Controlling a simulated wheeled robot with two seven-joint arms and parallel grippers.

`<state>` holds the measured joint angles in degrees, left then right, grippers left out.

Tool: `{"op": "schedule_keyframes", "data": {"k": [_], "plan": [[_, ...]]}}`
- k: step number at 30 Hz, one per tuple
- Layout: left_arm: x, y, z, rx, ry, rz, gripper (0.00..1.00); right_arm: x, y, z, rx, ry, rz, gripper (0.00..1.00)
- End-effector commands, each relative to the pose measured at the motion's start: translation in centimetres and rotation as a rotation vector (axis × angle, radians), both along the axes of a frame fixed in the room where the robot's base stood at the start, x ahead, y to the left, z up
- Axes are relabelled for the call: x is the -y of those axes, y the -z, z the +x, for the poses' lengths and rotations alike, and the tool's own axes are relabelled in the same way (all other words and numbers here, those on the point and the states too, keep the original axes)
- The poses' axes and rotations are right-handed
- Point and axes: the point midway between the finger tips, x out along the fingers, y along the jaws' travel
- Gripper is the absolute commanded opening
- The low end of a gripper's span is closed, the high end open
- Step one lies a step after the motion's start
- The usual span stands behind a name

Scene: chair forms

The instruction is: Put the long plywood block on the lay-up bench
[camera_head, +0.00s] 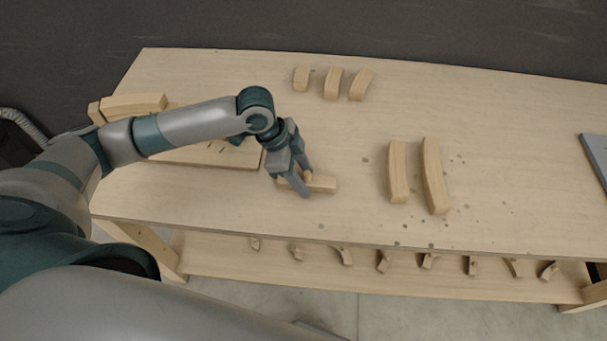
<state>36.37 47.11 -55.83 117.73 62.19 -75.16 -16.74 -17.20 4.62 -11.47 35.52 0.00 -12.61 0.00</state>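Two upright-lying curved plywood blocks rest on the bench (520,130) right of centre; the right one (434,176) looks longer than the left one (398,171). A lighter block (325,184) lies crosswise left of them. My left gripper (306,183) points down at this lighter block, with one finger on its far side and one on its near side. The fingers partly hide it, and whether they press on it is not clear. The block appears to rest on the bench top. My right gripper is out of view.
Three short blocks (333,83) stand at the back. A low wooden board (215,153) lies at the left, partly behind my arm, with a curved block (135,105) near it. Several small pieces (383,261) sit on the lower shelf. A grey panel (597,155) is at the right edge.

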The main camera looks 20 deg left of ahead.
Motion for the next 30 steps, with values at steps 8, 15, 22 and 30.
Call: {"op": "schedule_keyframes", "data": {"k": [8,15,22,30], "plan": [[0.0,-0.1,0.0,0.000,0.000,0.000,0.46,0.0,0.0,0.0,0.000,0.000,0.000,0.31],[-0.5,-1.4,-0.1,0.002,-0.001,0.000,0.46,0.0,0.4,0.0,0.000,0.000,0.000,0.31],[-1.8,-4.6,-0.4,0.004,-0.001,0.001,0.46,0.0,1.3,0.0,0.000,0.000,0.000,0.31],[-3.5,-9.0,-0.9,0.004,-0.001,0.001,0.46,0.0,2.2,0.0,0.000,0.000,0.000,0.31]]}}
